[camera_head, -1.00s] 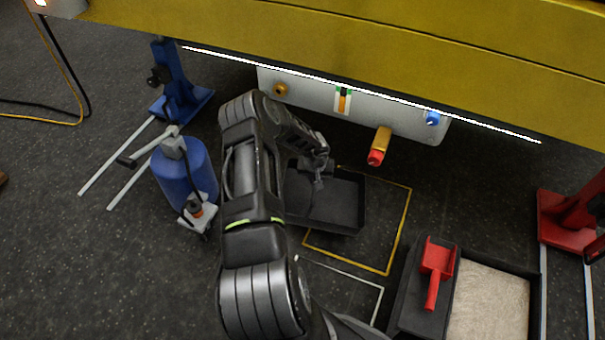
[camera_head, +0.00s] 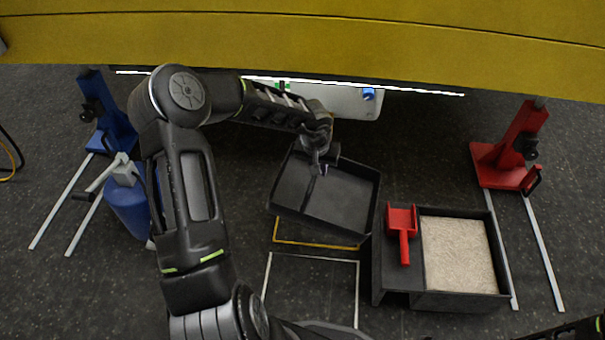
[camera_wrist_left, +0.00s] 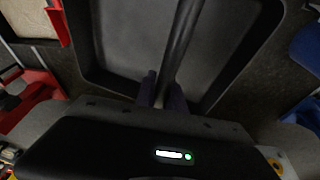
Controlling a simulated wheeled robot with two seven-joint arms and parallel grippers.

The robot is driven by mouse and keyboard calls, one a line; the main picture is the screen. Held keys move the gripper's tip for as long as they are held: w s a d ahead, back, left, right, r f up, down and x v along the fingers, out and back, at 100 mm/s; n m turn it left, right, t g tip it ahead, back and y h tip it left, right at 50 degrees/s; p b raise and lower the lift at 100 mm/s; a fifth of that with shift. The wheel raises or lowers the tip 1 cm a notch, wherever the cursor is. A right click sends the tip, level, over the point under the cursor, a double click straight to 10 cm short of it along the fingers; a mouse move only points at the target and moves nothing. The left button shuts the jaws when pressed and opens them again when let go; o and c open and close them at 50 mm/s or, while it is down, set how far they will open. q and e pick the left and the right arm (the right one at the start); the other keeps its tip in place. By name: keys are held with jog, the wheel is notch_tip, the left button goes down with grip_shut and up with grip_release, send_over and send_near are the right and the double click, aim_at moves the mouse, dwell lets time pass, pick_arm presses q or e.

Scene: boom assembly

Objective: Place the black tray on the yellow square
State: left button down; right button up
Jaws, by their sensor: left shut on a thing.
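The black tray (camera_head: 330,205) hangs slightly tilted in the middle of the head view, over the yellow square (camera_head: 315,243). Only the square's front edge and a bit of its left side show; the tray hides the rest. My left gripper (camera_head: 320,168) is shut on the tray near its back edge. In the left wrist view, the fingers (camera_wrist_left: 162,95) close on a dark bar (camera_wrist_left: 182,40) that crosses the empty tray (camera_wrist_left: 125,40). I cannot tell the tray's exact height above the floor. My right gripper is not in view.
A white outlined square (camera_head: 312,258) lies in front of the yellow one. A black bin of pale grit (camera_head: 460,298) with a red scoop (camera_head: 402,222) stands close at right. A yellow boom (camera_head: 300,35) spans the back.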

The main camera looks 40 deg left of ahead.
pick_arm(q)
jog(key=w+d+r+m, duration=0.2)
jog(key=d+r, duration=0.6)
jog(key=w+d+r+m+h, duration=0.1)
jog(key=w+d+r+m, duration=0.1)
jog(key=d+r, duration=0.6)
jog(key=shift+w+d+r, duration=0.15)
jog(key=shift+w, duration=0.55)
